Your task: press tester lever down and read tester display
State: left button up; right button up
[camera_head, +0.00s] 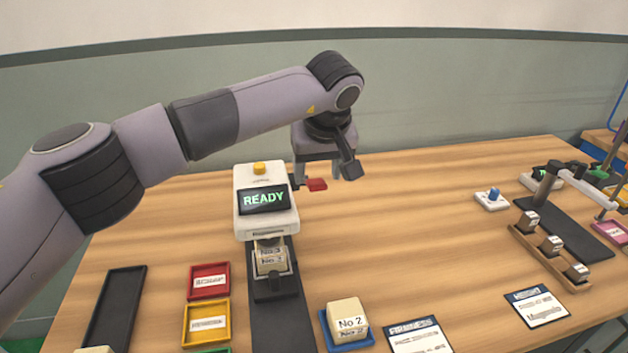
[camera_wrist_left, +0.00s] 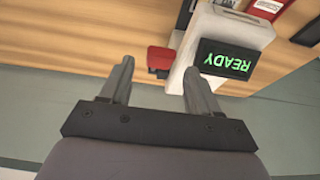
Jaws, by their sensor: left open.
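The white tester (camera_head: 265,218) stands on the table with a yellow button on top. Its dark display (camera_head: 264,200) reads READY in green; the display also shows upside down in the wrist view (camera_wrist_left: 227,60). The red lever (camera_head: 317,185) sticks out at the tester's right side, and it shows in the wrist view too (camera_wrist_left: 160,58). My left gripper (camera_head: 319,176) is open and empty, its fingers pointing down by the lever. In the wrist view the lever appears between the fingertips (camera_wrist_left: 158,68); I cannot tell whether they touch it. A block marked No 3 (camera_head: 271,259) sits at the tester's front.
A No 2 block (camera_head: 347,317) sits on a blue tray. Red (camera_head: 209,281) and yellow (camera_head: 206,323) trays and a black tray (camera_head: 112,308) lie at front left. A wooden rack (camera_head: 548,258) holds small weights at right. The table's middle right is clear.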

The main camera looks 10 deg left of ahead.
aim_at(317, 182)
pick_arm(q)
jog(key=x, duration=0.5)
jog(key=shift+f+p, duration=0.1)
jog(key=shift+p, duration=0.25)
